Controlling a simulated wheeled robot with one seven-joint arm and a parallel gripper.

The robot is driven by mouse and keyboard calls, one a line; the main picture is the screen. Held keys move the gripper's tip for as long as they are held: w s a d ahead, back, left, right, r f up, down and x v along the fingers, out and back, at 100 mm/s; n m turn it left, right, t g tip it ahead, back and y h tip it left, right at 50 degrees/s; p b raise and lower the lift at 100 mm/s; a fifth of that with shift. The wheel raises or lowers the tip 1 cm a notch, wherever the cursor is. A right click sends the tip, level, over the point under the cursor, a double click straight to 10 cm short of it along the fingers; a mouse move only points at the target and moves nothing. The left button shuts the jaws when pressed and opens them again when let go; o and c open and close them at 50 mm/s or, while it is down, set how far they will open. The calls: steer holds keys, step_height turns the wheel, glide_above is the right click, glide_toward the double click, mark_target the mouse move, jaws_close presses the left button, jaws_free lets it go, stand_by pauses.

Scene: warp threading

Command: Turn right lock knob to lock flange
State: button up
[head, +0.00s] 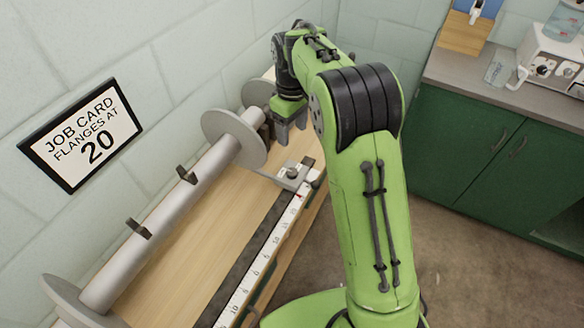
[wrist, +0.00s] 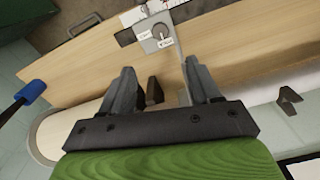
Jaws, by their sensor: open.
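The right lock knob (head: 293,173) is a small grey round knob on a light metal bracket at the rail, right of the right flange (head: 235,140). The flange is a grey disc standing upright around the roller. In the wrist view the knob (wrist: 160,30) sits on a labelled plate near the top, beyond my fingertips; the label text is too small to read surely. My gripper (head: 290,130) is above the bench behind the knob, apart from it. In the wrist view its two fingers (wrist: 163,82) are spread, with nothing held between them.
A white scale (head: 262,256) runs along the bench front with a red mark near the knob. A roller (head: 160,215) with dark hooks lies along the wall. A job card (head: 84,135) reads flanges at 20. A blue-tipped item (wrist: 30,92) shows at left in the wrist view.

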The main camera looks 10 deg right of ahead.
mark_target(292, 172)
step_height(292, 172, down, 16)
steer(key=b, duration=0.3)
steer(key=shift+b, duration=0.4)
steer(key=shift+s+r, duration=0.1)
steer(key=c, duration=1)
steer(key=shift+c, duration=0.2)
